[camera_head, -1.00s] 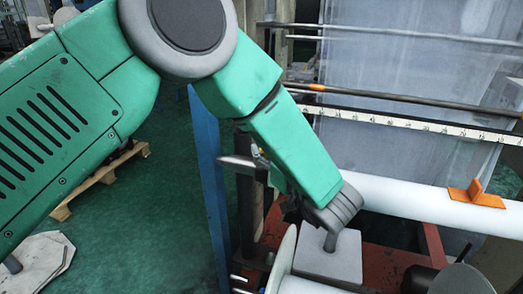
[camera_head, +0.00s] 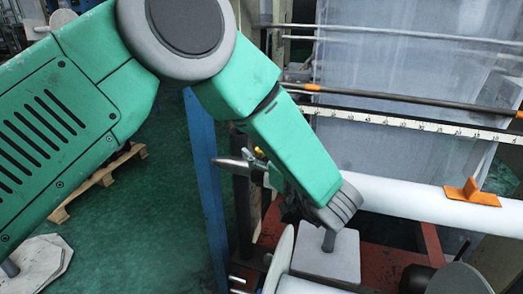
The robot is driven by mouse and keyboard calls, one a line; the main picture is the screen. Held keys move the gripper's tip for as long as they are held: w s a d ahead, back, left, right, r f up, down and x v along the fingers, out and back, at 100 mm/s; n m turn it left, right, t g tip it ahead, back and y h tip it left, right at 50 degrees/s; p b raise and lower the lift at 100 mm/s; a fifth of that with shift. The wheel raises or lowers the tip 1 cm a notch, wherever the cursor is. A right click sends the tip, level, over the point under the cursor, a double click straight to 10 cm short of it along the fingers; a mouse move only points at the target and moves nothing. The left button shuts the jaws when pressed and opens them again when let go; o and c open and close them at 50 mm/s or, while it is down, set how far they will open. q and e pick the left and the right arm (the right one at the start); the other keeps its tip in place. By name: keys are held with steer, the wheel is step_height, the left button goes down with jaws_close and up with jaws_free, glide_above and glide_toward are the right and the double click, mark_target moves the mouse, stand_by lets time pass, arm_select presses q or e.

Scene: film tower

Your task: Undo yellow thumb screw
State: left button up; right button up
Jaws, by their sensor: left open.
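A small yellow piece (camera_head: 259,152), which looks like the yellow thumb screw, shows at the left edge of my green left forearm. It is beside a grey metal shaft with a tapered end (camera_head: 232,164). My arm hides much of the area around it. My left gripper (camera_head: 291,208) is open, below the yellow piece and mostly hidden behind my wrist. Its fingertips are hard to make out, and I cannot tell whether they touch anything. My right gripper is not in view.
A blue post (camera_head: 207,170) stands left of the shaft. A grey block with a peg (camera_head: 328,258) sits below my wrist. A wooden pallet (camera_head: 100,180) lies on the green floor.

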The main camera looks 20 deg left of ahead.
arm_select(q)
steer(key=v, duration=0.7)
steer(key=shift+d, duration=0.35)
steer(key=shift+a+f, duration=0.1)
